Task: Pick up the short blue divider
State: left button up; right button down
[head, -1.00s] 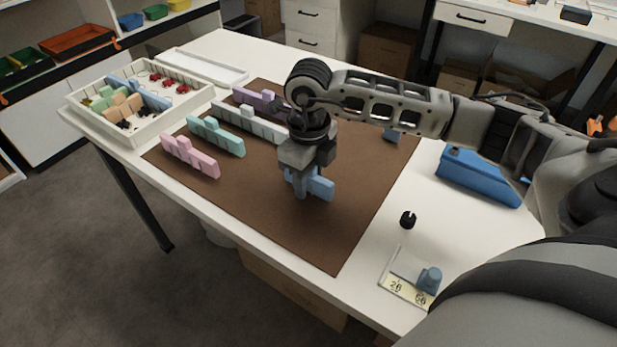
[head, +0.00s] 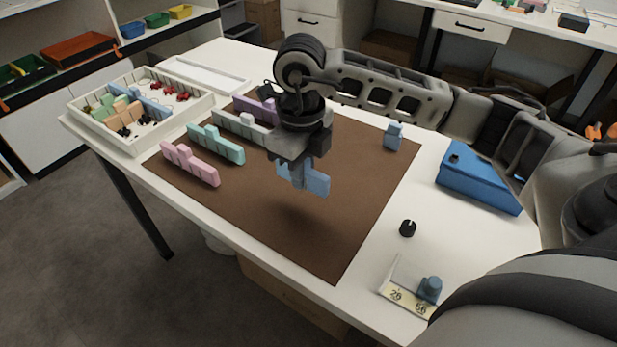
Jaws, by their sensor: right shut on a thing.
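The short blue divider (head: 318,181) is held by my right gripper (head: 303,178) above the brown mat (head: 270,225). A soft shadow lies on the mat below it, so it is clear of the surface. The gripper points down and is shut on the divider's middle, hiding part of it. My left gripper is not in view.
Pink (head: 190,164), teal (head: 216,143), white (head: 240,128) and purple (head: 257,109) dividers stand on the mat. A blue-grey block (head: 393,137) stands at its right. A compartment tray (head: 140,145), a blue box (head: 478,180), a black knob (head: 407,229) and a number card (head: 407,298) surround it.

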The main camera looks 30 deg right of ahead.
jog(key=s+a+r, duration=0.4)
jog(key=a+r, duration=0.3)
jog(key=a, duration=0.4)
jog(key=shift+s+r, duration=0.25)
jog(key=shift+r, duration=0.05)
